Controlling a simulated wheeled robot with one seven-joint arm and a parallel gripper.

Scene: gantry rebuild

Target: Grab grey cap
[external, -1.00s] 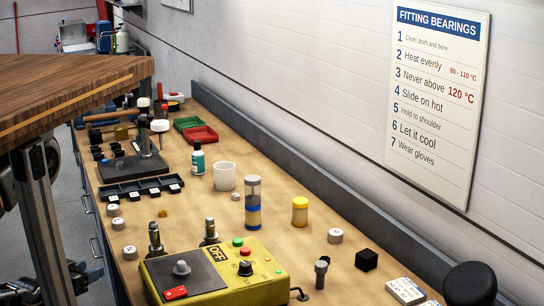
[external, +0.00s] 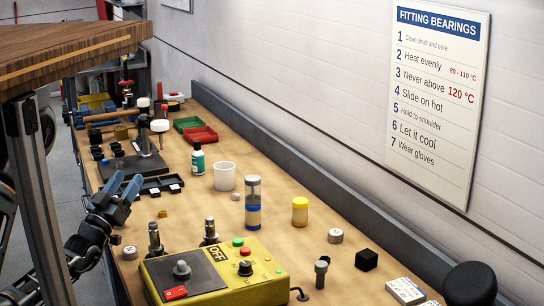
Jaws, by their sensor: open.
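I cannot tell for sure which thing is the grey cap. A small grey round piece (external: 235,197) lies on the bench near the white cup. A larger silver-grey round piece (external: 335,236) lies right of the yellow-lidded jar, and a similar marked one (external: 130,253) lies near the left edge. My gripper (external: 124,185) has blue fingers, which are open and empty. It is above the bench's left edge, in front of the black tray (external: 160,188), well left of the small grey piece and apart from it. It hides part of the tray and the bench edge.
A white cup (external: 225,176), a tall banded cylinder (external: 253,217) and a yellow-lidded jar (external: 300,212) stand mid-bench. Two dark upright posts (external: 210,233) stand behind a yellow control box (external: 225,272). A wooden top (external: 70,55) overhangs the upper left. Bare bench lies around the jar.

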